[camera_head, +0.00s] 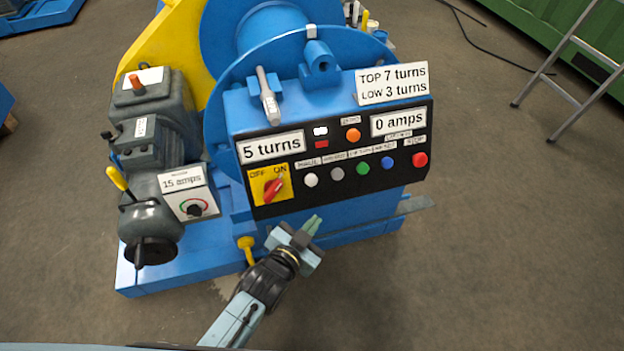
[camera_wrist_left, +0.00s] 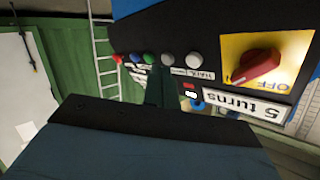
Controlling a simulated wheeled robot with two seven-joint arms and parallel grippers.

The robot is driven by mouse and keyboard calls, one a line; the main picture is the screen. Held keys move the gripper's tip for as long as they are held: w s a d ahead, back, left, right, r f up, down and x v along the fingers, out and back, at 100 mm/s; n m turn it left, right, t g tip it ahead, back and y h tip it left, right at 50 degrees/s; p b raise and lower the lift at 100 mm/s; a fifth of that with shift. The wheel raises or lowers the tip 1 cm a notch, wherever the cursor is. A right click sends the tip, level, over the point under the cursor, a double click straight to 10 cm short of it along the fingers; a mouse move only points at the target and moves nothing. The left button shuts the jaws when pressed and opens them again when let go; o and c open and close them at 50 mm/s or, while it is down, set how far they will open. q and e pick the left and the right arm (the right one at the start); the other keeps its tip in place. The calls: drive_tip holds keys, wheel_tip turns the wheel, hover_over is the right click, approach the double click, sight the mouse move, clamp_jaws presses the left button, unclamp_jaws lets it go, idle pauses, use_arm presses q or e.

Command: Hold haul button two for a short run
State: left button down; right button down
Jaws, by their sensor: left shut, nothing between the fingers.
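The black control panel (camera_head: 289,202) carries a row of buttons: white (camera_head: 311,180) under a label that seems to read HAUL, grey (camera_head: 337,174), green (camera_head: 363,168), blue (camera_head: 388,162) and red (camera_head: 420,159). The other labels are too small to read surely. My left gripper (camera_head: 314,222) is shut and empty, just below the panel's lower edge, its fingers pointing up toward the row. In the left wrist view the fingers (camera_wrist_left: 161,86) point toward the grey button (camera_wrist_left: 168,60), which is partly behind them; contact does not show. My right gripper is not in view.
A red switch knob (camera_head: 273,189) points toward ON. Displays read 5 turns (camera_head: 271,147) and 0 amps (camera_head: 398,122); a sign (camera_head: 392,83) gives TOP 7, LOW 3. A yellow-handled lever (camera_head: 117,179) stands left.

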sight(311, 180)
use_arm(q)
drive_tip(key=shift+m+t+h, duration=0.3)
drive_tip(key=shift+t+h, duration=0.3)
drive_tip(key=r, duration=0.1)
drive_tip(key=d+r, duration=0.1)
drive_tip(key=r, duration=0.1)
drive_tip(key=w+d+r, duration=0.1)
drive_tip(key=r, duration=0.1)
drive_tip(key=shift+r, duration=0.15)
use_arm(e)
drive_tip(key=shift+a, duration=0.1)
use_arm(q)
drive_tip(key=shift+w, duration=0.15)
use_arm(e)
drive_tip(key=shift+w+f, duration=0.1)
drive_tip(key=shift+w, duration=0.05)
